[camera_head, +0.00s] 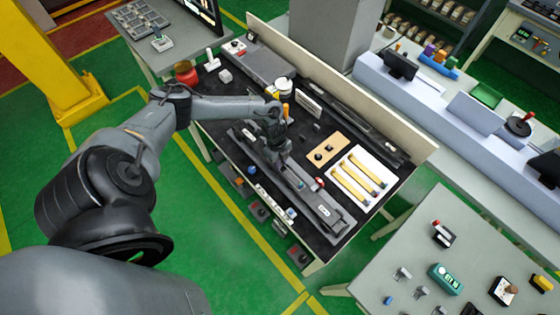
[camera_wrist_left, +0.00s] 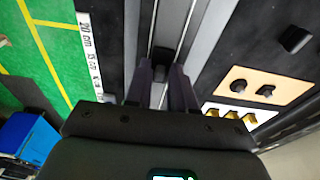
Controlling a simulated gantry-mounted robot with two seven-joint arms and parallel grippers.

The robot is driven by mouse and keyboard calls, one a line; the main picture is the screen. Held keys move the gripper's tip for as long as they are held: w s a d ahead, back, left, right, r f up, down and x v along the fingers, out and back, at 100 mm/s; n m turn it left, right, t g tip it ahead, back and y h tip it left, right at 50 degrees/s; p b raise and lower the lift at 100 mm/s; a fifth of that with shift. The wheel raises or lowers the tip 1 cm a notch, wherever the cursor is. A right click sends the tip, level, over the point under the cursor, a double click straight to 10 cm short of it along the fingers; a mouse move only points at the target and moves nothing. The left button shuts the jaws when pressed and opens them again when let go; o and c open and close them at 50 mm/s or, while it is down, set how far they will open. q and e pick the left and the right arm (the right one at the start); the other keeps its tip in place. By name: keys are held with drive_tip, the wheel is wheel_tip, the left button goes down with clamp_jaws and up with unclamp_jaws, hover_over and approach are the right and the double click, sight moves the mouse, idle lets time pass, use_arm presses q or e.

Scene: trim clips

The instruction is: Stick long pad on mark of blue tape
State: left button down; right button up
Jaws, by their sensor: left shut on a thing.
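My left gripper (camera_head: 283,157) is low over the long grey rail (camera_head: 318,203) on the black-topped bench. In the left wrist view, the two fingers of my left gripper (camera_wrist_left: 161,88) are shut on a small dark piece (camera_wrist_left: 161,56), which looks like the long pad. It sits over or in the channel of the rail (camera_wrist_left: 201,45); I cannot tell whether it touches. A small blue spot (camera_head: 300,184) shows on the rail, just right of the gripper; I cannot tell whether it is the tape mark. My right gripper is out of view.
A tan board (camera_head: 323,151) with two black knobs and a white tray (camera_head: 343,186) with yellow strips lie right of the rail. A white ruler strip (camera_wrist_left: 90,52) runs along its left. A low wall (camera_head: 345,88) closes the bench's back.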

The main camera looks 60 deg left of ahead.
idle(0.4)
use_arm(q)
drive_tip(key=c, duration=0.9)
unclamp_jaws()
